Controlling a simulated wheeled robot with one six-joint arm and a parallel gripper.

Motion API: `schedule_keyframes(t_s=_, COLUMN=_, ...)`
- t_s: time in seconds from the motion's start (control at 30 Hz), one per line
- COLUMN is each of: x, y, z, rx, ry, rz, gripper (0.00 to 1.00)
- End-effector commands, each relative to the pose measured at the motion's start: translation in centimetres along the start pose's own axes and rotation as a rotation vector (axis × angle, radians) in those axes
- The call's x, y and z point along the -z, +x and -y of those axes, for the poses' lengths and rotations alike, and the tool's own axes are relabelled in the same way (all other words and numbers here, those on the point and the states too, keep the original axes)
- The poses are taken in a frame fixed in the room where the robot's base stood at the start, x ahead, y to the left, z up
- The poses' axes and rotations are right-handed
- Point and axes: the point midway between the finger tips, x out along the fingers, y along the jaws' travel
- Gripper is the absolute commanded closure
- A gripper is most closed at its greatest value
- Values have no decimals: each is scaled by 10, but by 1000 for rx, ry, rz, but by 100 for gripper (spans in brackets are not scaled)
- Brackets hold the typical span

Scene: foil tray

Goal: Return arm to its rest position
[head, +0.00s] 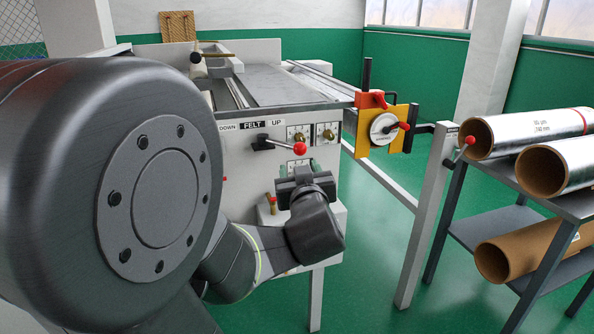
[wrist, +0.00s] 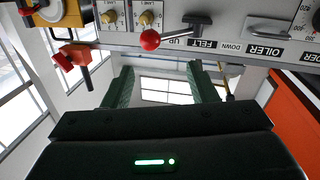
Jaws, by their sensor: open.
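My gripper (head: 300,166) is in front of the grey machine's front panel in the head view, below a lever with a red knob (head: 299,148). In the wrist view, the two green fingers of my gripper (wrist: 162,74) stand wide apart with nothing between them. The panel shows upside down there, with the red knob (wrist: 150,40) beyond the fingertips. The lever sits beside the DOWN, FELT, UP label strip (head: 258,126). My large dark arm joint fills the left of the head view and hides part of the machine.
A yellow plate with a round dial (head: 383,128) and a red handle sticks out at the machine's right. A white post (head: 428,210) stands beyond it. A rack at the right holds foil rolls (head: 525,132) and a brown roll (head: 525,250). Green floor (head: 375,275) is clear between.

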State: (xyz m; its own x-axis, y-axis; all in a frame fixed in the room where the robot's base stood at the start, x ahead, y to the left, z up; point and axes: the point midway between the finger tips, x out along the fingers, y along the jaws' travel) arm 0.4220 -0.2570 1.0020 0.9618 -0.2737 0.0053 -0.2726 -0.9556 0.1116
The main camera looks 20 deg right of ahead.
Motion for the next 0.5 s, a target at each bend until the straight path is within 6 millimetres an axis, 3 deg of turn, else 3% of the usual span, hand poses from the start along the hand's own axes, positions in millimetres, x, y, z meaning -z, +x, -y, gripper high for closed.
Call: schedule_keyframes(t_s=0.5, x=0, y=-2, z=1, rx=2, ry=0, rz=0, gripper=47)
